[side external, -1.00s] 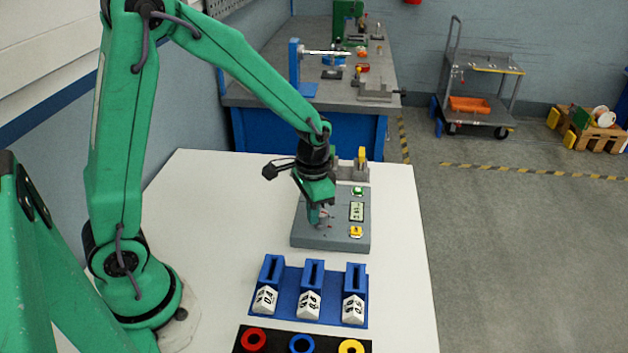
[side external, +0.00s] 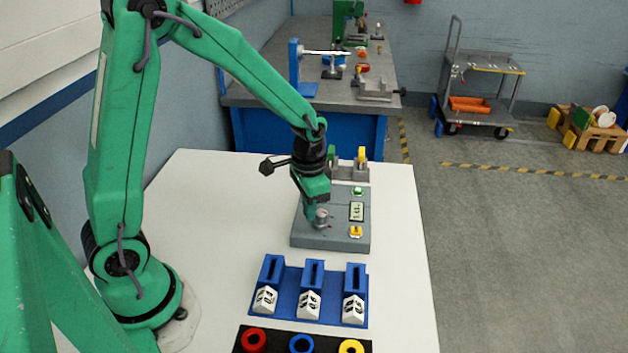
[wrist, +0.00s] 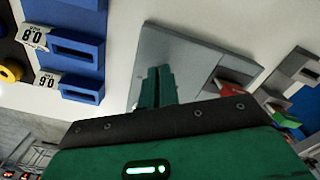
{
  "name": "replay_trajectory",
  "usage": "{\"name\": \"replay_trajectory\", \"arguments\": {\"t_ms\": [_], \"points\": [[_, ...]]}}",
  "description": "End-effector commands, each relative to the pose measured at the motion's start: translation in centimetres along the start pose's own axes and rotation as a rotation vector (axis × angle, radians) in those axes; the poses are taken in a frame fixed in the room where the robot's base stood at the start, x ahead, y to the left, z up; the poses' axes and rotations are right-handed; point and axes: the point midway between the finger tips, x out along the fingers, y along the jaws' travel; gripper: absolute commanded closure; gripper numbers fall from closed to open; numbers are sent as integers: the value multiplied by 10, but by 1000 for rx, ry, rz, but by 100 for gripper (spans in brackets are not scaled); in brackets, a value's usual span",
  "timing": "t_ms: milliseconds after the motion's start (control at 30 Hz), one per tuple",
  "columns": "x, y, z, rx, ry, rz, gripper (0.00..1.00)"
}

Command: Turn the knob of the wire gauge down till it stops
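The wire gauge (side external: 335,238) is a grey sloped box on the white table, with a small display and a green and a yellow button; its digits are too small to read surely. A grey cylindrical knob (side external: 321,214) with a red mark stands on its left part. My gripper (side external: 314,218) points down at the knob, a green finger right against its left side in this view. In the wrist view, the fingers (wrist: 156,88) are close together over the grey housing (wrist: 190,60). The knob is hidden there, and I cannot tell whether they clamp it.
A blue rack (side external: 287,309) with white number tags and a black strip with coloured rings (side external: 301,344) stand nearer the camera. A grey holder (side external: 347,173) with green and yellow parts stands behind the gauge. The table's right side is clear.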

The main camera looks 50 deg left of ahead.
Motion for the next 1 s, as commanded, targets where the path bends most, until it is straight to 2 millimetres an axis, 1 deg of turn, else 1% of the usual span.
{"name": "replay_trajectory", "arguments": {"t_ms": [33, 333, 1000], "points": [[-3, -3, -6, -2, 21, -6, 100], [-3, -7, -8, -1, 20, -6, 100], [-3, -8, -6, -1, 21, -6, 100]]}}
